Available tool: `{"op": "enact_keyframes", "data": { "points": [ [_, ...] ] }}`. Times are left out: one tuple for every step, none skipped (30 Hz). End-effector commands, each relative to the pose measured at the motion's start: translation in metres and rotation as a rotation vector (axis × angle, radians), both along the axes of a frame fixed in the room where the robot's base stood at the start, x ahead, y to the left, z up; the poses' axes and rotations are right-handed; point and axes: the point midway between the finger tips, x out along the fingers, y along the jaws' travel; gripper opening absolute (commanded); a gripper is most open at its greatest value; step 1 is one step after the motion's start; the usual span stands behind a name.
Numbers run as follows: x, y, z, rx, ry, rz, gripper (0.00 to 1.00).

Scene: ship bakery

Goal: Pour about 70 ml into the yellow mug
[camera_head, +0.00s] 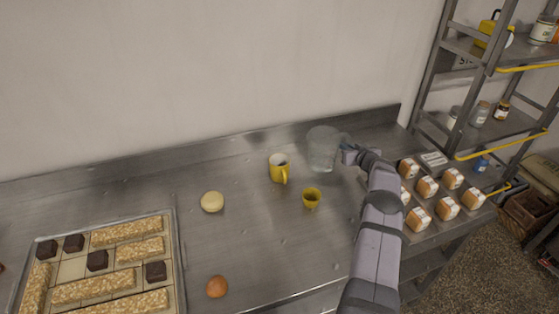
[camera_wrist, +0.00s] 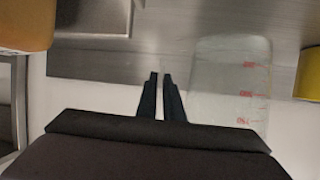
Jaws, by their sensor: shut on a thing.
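A yellow mug (camera_head: 278,174) with a pale inside and a handle stands upright on the steel counter. A smaller yellow cup (camera_head: 311,200) stands in front and to its right. A clear jug (camera_head: 322,150) is upright behind and right of both. In the wrist view the jug (camera_wrist: 230,85) shows red measuring marks; I cannot make out its liquid level. My gripper (camera_head: 347,154) is at the jug's right side, shut on its clear handle, which is hard to see between the fingers (camera_wrist: 161,80). I cannot tell whether the jug touches the counter.
A tray (camera_head: 176,255) of oat bars and dark squares lies at the left. A pale round bun (camera_head: 212,202) and a brown one (camera_head: 217,286) lie on the counter (camera_head: 265,240). Several wrapped loaves (camera_head: 427,187) stand right of my arm, near a shelf rack (camera_head: 497,58).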

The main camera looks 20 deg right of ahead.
Motion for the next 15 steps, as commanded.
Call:
{"op": "enact_keyframes", "data": {
  "points": [
    [0.000, 0.000, 0.002, 0.001, -0.003, -0.001, 0.00],
    [0.000, 0.000, 0.002, 0.001, -0.003, -0.001, 0.00],
    [0.001, 0.000, 0.002, 0.001, -0.003, 0.000, 0.00],
    [0.000, 0.000, 0.002, 0.001, -0.002, 0.003, 0.00],
    [0.000, 0.000, 0.004, -0.001, -0.003, 0.003, 0.00],
    [0.000, 0.001, 0.005, -0.003, -0.003, 0.005, 0.00],
    [0.000, 0.001, 0.007, -0.008, -0.002, 0.006, 0.00],
    [0.000, 0.002, 0.008, -0.013, -0.003, 0.007, 0.00],
    [0.000, 0.002, 0.010, -0.022, -0.002, 0.009, 0.00],
    [0.000, 0.003, 0.012, -0.030, -0.001, 0.010, 0.00],
    [0.000, 0.003, 0.014, -0.039, -0.001, 0.009, 0.00],
    [0.000, 0.004, 0.016, -0.053, 0.000, 0.009, 0.00],
    [0.000, 0.005, 0.018, -0.064, 0.001, 0.011, 0.00],
    [0.000, 0.005, 0.020, -0.076, 0.003, 0.010, 0.00],
    [0.000, 0.006, 0.023, -0.096, 0.004, 0.011, 0.00]
  ]
}}
